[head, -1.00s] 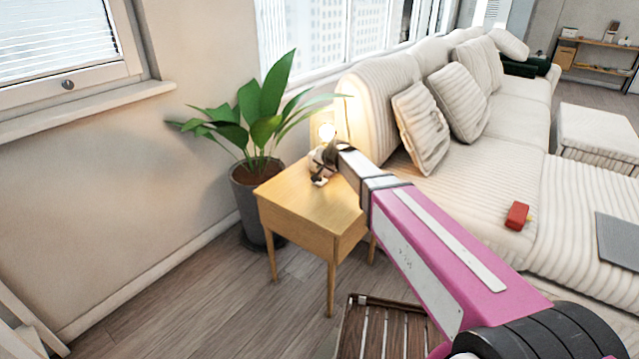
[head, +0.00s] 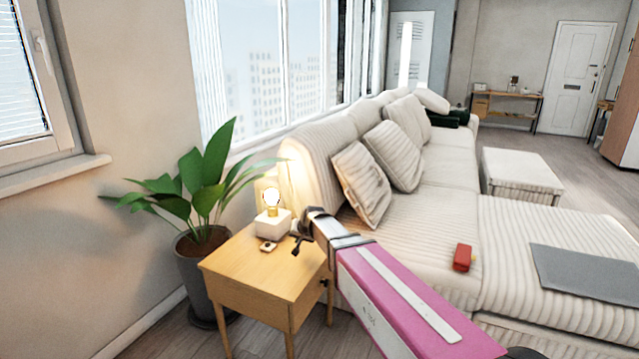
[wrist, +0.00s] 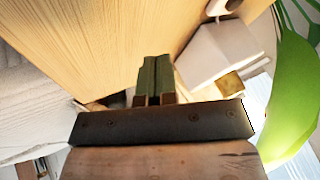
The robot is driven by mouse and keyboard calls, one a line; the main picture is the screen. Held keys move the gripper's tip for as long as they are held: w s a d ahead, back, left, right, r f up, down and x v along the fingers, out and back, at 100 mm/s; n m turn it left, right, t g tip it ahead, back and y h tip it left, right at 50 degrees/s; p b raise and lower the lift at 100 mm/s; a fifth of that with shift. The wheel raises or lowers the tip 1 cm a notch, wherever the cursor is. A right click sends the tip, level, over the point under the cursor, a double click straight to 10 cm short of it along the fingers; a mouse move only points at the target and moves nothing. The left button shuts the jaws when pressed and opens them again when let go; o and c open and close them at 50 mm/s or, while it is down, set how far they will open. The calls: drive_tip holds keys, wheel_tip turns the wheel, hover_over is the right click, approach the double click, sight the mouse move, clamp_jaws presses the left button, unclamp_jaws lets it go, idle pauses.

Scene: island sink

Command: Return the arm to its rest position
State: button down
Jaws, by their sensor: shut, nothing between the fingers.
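My arm (head: 400,300), pink and white, reaches from the lower right toward the wooden side table. My gripper (head: 298,244) is dark and small in the head view, over the table's right back part beside the lamp (head: 273,222). In the wrist view the two fingers of my gripper (wrist: 154,72) are together with nothing between them. Wood of the side table (wrist: 90,40) fills the upper left there, and the lamp's pale base (wrist: 215,52) is to the right of the fingers.
The side table (head: 255,278) also bears a small white-and-brown object (head: 267,246). A potted plant (head: 200,250) stands to its left. The striped sofa (head: 400,215) is close on the right, with a red object (head: 462,257) and a grey mat (head: 590,272) on it.

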drive_tip(key=s+d+f+g+h, duration=0.1)
drive_tip(key=s+d+f, duration=0.1)
drive_tip(key=s+d, duration=0.5)
drive_tip(key=s+d+f+g+h, duration=0.2)
drive_tip(key=s+d, duration=0.5)
drive_tip(key=d, duration=0.6)
drive_tip(key=s+d+f+g+h, duration=0.1)
drive_tip(key=s+d+f+g, duration=0.1)
drive_tip(key=s+d, duration=0.5)
drive_tip(key=d+f, duration=0.1)
drive_tip(key=d, duration=0.2)
drive_tip(key=shift+d+f, duration=0.4)
drive_tip(key=shift+s, duration=0.1)
